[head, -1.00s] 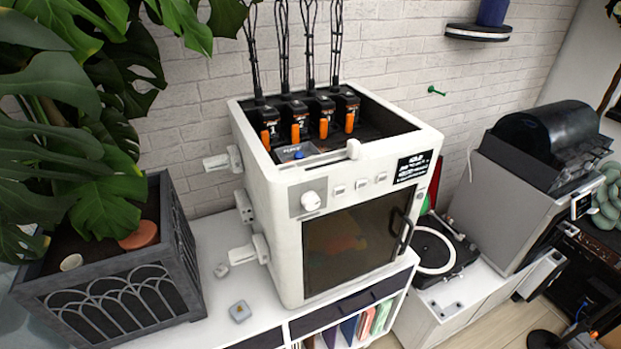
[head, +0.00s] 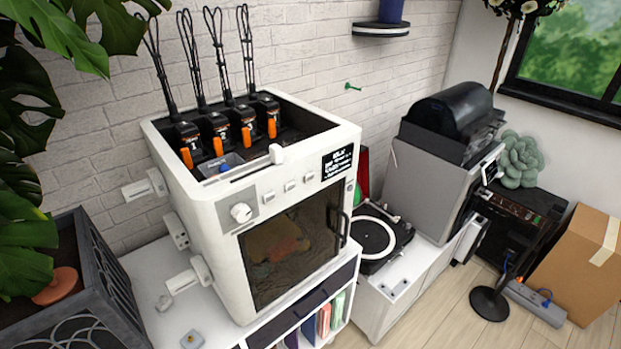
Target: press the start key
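A white boxy machine (head: 210,235) stands on a white cabinet. Its front panel has a round white knob (head: 241,212), a row of three small pale keys (head: 290,187) and a dark display (head: 337,162) with white text too small to read. I cannot tell which key is the start key. Below them is a dark window door (head: 290,247) with a black handle (head: 343,228), and it is shut. Several black tool heads with orange levers sit in the open top. Neither of my grippers is in view.
A grey planter (head: 75,285) with large leaves stands at the left. A turntable (head: 372,238), a grey machine with a black cover (head: 440,185) and a cardboard box (head: 578,262) are to the right. Wooden floor is free in front of the right-hand cabinet.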

